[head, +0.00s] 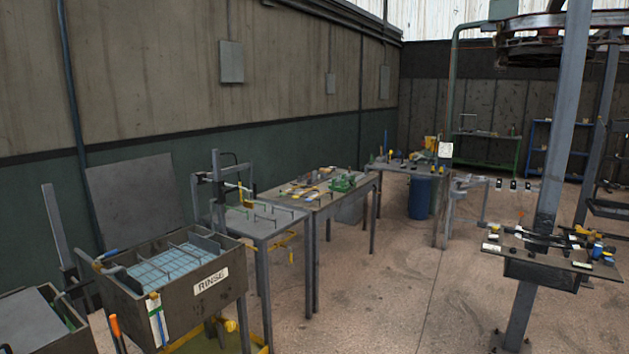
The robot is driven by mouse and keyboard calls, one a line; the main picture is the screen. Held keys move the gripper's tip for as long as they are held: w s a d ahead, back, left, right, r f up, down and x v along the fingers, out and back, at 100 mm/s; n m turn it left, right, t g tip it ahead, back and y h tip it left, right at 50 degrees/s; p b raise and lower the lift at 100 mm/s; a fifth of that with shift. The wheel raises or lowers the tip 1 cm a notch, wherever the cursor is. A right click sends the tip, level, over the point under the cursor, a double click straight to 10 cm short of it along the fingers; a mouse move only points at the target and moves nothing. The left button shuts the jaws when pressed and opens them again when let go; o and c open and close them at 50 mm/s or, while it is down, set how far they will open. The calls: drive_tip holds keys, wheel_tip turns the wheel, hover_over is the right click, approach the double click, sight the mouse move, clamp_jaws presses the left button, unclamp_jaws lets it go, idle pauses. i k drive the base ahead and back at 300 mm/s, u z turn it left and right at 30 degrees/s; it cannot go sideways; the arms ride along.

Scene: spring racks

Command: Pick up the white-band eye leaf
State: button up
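I cannot pick out the white-band eye leaf for sure; things on the distant benches are too small to tell apart. A grey rack with a row of small dark and white pieces (513,185) stands at the right, left of a steel post. Various small parts, some of them pale, lie on the middle bench (328,199) around a green block-like tool (343,183). My gripper is not visible in the head view.
A grey rinse tank (190,310) labelled RINSE stands at the lower left. A steel table (262,225) with upright pegs is beside it. A steel post (560,120) carries a small cluttered shelf (500,250) at the right. The concrete floor (410,290) in the centre is clear.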

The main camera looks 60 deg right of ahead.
sight(324, 175)
drive_tip(key=k, duration=1.2)
drive_tip(key=z, duration=0.3)
drive_tip(key=i, duration=0.8)
drive_tip(key=z, duration=0.9)
drive_tip(key=i, duration=0.65)
drive_tip(key=z, duration=0.75)
drive_tip(key=i, duration=0.9)
drive_tip(key=z, duration=0.4)
drive_tip(key=i, duration=1.7)
